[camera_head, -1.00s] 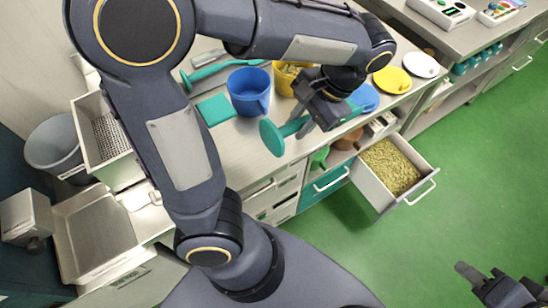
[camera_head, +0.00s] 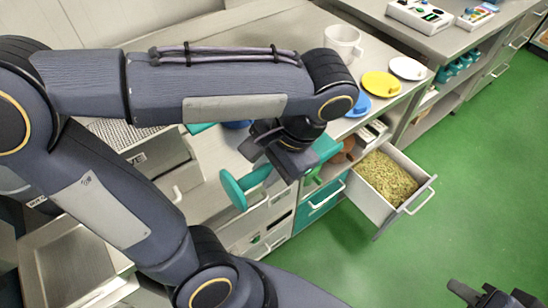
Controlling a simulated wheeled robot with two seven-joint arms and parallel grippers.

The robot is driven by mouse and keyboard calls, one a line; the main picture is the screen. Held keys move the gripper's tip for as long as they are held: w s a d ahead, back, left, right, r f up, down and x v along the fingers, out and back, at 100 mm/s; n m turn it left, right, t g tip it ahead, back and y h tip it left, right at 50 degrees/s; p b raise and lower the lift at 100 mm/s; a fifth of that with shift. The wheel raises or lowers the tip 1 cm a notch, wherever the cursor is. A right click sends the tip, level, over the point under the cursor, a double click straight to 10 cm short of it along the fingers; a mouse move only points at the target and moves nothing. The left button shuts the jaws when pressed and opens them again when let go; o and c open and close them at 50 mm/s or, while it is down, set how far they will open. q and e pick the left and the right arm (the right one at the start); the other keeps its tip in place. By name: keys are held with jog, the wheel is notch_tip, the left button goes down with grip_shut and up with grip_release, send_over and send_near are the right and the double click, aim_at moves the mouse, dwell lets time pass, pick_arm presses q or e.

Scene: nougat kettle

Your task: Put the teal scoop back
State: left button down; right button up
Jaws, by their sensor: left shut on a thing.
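My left gripper (camera_head: 292,163) is shut on the teal scoop and holds it tilted in front of the counter edge. The scoop's round teal end (camera_head: 234,189) sticks out to the lower left of the jaws, and more teal shows on their right side. The jaws hide its middle. A bit of a teal mat (camera_head: 200,128) shows on the counter behind my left arm; most of it is hidden. My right gripper (camera_head: 491,296) is at the bottom right, cut by the picture edge, over the green floor and away from the counter.
An open drawer of yellow-green grains (camera_head: 386,180) juts out right of my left gripper. A teal drawer front (camera_head: 324,200) is below the jaws. Yellow (camera_head: 381,84), white (camera_head: 407,68) and blue (camera_head: 361,104) discs and a clear jug (camera_head: 343,42) stand on the counter. A blue jug is mostly hidden.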

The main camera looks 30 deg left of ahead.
pick_arm(q)
jog(key=w+a+f, duration=0.2)
jog(key=w, duration=0.1)
jog(key=w+a+f, duration=0.5)
jog(key=w+f, duration=0.1)
jog(key=w, duration=0.1)
jog(key=shift+a+f, duration=0.15)
jog(key=shift+f, duration=0.05)
jog(key=shift+w+a+f, duration=0.1)
jog(key=shift+w+f, duration=0.05)
jog(key=shift+f, duration=0.05)
jog(key=shift+w+a+f, duration=0.1)
jog(key=shift+w+f, duration=0.05)
jog(key=shift+f, duration=0.85)
jog(key=shift+w+a+f, duration=0.1)
jog(key=shift+w+f, duration=0.05)
jog(key=shift+f, duration=0.8)
jog(key=shift+f, duration=0.1)
jog(key=c, duration=1.7)
grip_release()
jog(key=shift+f, duration=0.1)
jog(key=o, duration=0.5)
jog(key=shift+c, duration=0.2)
